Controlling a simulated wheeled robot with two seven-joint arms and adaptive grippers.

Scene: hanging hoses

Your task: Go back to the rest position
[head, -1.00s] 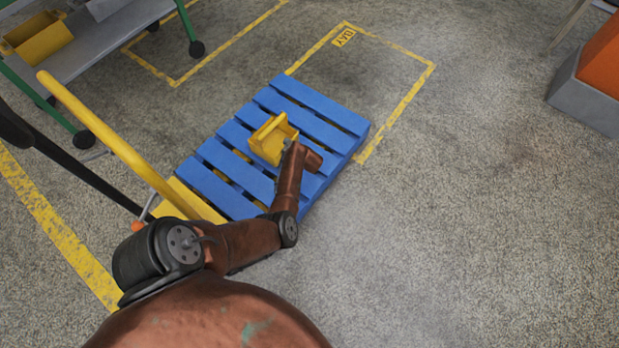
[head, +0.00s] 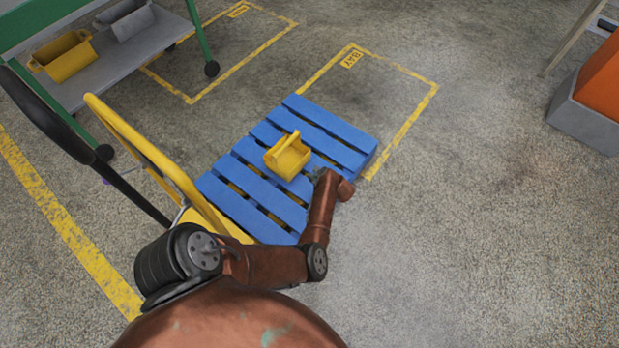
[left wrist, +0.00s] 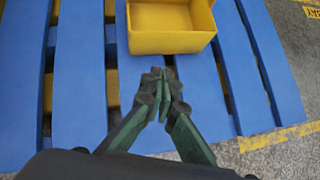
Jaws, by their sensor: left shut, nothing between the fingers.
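My left gripper (head: 319,174) is just to the right of a yellow bin (head: 288,156) in the head view, mostly hidden by my own wrist. The left wrist view shows my left gripper (left wrist: 162,82) with its fingertips together and nothing between them. There the yellow bin (left wrist: 168,42) is just beyond the fingertips, apart from them. The bin sits on the slats of a blue pallet (head: 342,152). My right gripper is not in view.
A yellow-handled cart (head: 150,147) stands left of the pallet. A shelf (head: 98,70) at upper left holds a yellow bin (head: 64,56) and a grey bin (head: 125,20). An orange-and-grey block (head: 583,117) is at right.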

